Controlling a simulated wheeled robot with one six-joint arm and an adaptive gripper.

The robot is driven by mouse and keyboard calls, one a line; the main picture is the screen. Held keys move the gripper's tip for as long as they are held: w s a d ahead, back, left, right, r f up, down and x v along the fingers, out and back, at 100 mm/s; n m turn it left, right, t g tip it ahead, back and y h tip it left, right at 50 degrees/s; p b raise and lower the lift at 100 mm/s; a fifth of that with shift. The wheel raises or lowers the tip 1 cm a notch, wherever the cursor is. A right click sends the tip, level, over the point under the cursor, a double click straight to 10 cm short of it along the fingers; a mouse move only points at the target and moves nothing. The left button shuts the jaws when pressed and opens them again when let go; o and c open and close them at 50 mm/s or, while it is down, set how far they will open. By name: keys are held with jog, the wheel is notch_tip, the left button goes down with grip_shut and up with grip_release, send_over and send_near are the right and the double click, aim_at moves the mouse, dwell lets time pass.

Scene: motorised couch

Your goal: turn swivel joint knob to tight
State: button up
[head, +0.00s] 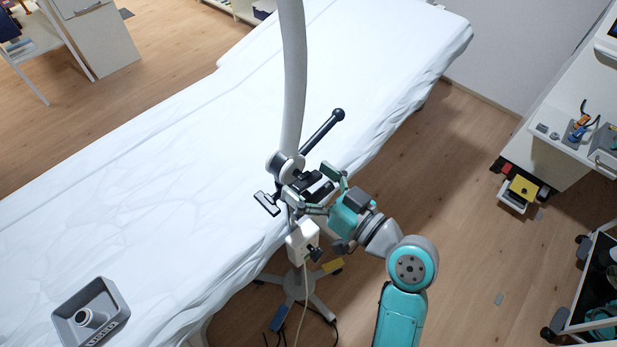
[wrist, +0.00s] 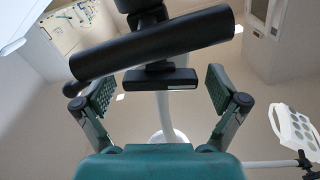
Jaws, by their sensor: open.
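A light grey pole (head: 293,90) rises beside the couch, with a white-and-black swivel joint (head: 283,163) low on it. A long black handle (head: 322,132) with a ball end points up and right from the joint. A black T-shaped knob (head: 267,203) shows at its lower left. My gripper (head: 314,187) is open at the joint's right, with black parts between its fingers. In the wrist view, a thick black cylinder (wrist: 150,45) and a shorter black bar (wrist: 160,80) lie across the space between my open fingers (wrist: 161,91). I cannot tell which is the swivel knob, or its setting.
The white-covered couch (head: 150,190) fills the left and middle. A white box (head: 302,243) with a cable hangs below the joint, above a wheeled base (head: 305,292). A grey tray (head: 91,313) lies on the couch.

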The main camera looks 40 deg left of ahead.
jog(key=c, duration=1.1)
jog(key=shift+n, duration=1.5)
jog(key=shift+c, duration=0.2)
jog(key=o, duration=1.1)
jog(key=shift+o, duration=0.2)
jog(key=shift+d, duration=0.15)
jog(key=d, duration=1.1)
jog(key=shift+s+d, duration=0.35)
jog(key=shift+s, duration=0.05)
